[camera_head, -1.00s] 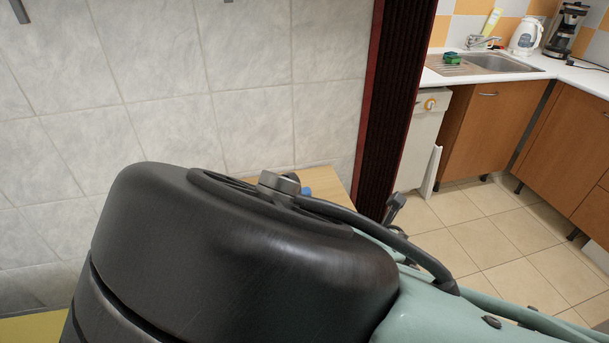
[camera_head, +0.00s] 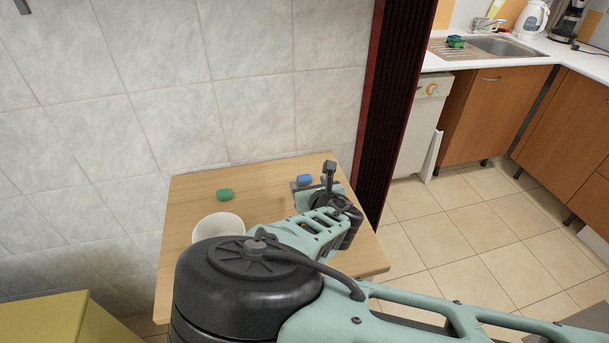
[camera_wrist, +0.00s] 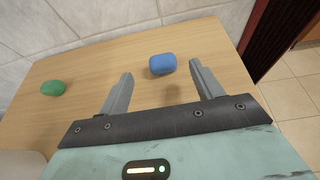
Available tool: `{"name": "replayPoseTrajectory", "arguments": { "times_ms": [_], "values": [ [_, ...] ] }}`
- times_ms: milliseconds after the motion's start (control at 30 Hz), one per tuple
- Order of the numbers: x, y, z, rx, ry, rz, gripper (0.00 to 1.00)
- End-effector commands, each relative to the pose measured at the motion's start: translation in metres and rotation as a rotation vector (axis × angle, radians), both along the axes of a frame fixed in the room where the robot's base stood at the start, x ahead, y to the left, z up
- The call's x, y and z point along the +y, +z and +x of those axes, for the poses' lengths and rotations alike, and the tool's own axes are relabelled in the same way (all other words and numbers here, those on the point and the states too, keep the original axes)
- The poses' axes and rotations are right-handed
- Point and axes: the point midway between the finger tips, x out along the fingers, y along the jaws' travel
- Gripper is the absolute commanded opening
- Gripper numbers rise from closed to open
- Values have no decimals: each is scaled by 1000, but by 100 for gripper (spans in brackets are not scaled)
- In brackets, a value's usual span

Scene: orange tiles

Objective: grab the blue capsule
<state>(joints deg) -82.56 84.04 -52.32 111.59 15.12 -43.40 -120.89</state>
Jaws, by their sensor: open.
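A blue capsule (camera_head: 304,179) lies on the wooden table near its back edge, right of centre. It also shows in the wrist view (camera_wrist: 162,64), just beyond the fingertips and nearer the right finger. My gripper (camera_wrist: 160,70) is open and empty, with its two grey fingers pointing towards the back of the table. In the head view my gripper (camera_head: 308,186) is partly hidden by my wrist, right by the capsule. I cannot tell whether a finger touches it.
A green capsule (camera_head: 224,195) lies to the left on the table (camera_head: 188,213). A white bowl or cup (camera_head: 218,226) stands in front of it, partly behind my arm. A tiled wall (camera_head: 200,90) rises behind the table, and a dark red-edged post (camera_head: 385,110) stands at its right.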

Motion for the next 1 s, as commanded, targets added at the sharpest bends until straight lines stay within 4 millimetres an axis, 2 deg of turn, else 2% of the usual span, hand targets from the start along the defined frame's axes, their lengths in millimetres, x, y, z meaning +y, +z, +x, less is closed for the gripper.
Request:
{"name": "replayPoseTrajectory", "arguments": {
  "times_ms": [167,500,833,1000],
  "values": [
    [2,-3,9,1,-1,-1,65],
    [12,-22,45,1,-1,0,65],
    [14,-25,49,1,-1,-1,65],
    [14,-25,49,1,-1,-1,18]
  ]
}}
